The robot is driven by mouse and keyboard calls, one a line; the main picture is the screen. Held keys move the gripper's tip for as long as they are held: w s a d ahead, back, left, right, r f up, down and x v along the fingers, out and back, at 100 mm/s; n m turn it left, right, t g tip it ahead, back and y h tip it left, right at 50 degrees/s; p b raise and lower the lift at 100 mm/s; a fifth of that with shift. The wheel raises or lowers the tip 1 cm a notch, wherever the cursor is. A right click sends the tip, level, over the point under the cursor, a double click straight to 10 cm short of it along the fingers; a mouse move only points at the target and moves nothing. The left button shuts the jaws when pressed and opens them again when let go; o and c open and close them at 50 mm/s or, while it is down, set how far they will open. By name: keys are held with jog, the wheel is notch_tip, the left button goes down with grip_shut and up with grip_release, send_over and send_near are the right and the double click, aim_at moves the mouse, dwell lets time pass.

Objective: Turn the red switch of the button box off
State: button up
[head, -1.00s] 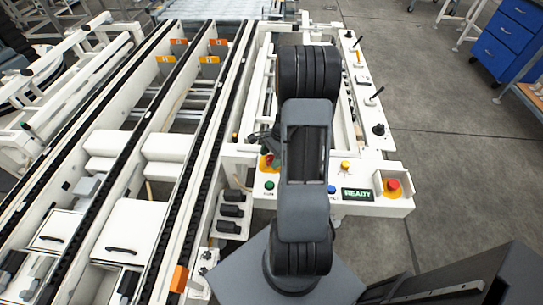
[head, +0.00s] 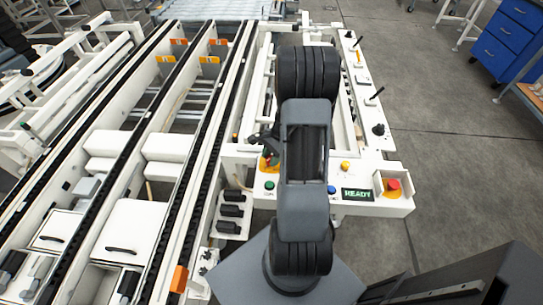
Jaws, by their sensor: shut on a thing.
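The button box (head: 300,202) is the white panel at the front of the machine, right of the conveyor rails. The red switch (head: 267,162) is at its left end on a yellow-orange plate, largely covered by my gripper. My gripper (head: 266,153) comes in from behind my arm and is shut on the switch; the fingertips are small and partly hidden. The exact angle of the switch cannot be read.
The box also carries a green button (head: 269,185), a blue button (head: 331,189), a yellow button (head: 345,166), a READY display (head: 357,194) and a red mushroom button (head: 393,186) on yellow. My arm hides the panel's middle. Long conveyor rails (head: 190,172) run at left.

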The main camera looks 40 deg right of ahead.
jog(key=n+g, duration=0.1)
jog(key=n, duration=0.3)
jog(key=shift+g, duration=0.3)
jog(key=n, duration=0.2)
jog(key=n+g+h, duration=0.1)
jog(key=n, duration=0.1)
jog(key=shift+w+a+n+g, duration=0.1)
jog(key=shift+n+g, duration=0.2)
jog(key=shift+n, duration=0.1)
jog(key=n+g+h, duration=0.1)
jog(key=n, duration=0.3)
jog(key=shift+n+g+h, duration=0.3)
jog(key=shift+n+h, duration=0.6)
jog(key=shift+n, duration=1.5)
jog(key=o, duration=0.9)
jog(key=v, duration=1.3)
jog(key=shift+w+a+r, duration=0.1)
jog(key=shift+a+r, duration=0.1)
jog(key=shift+r, duration=0.25)
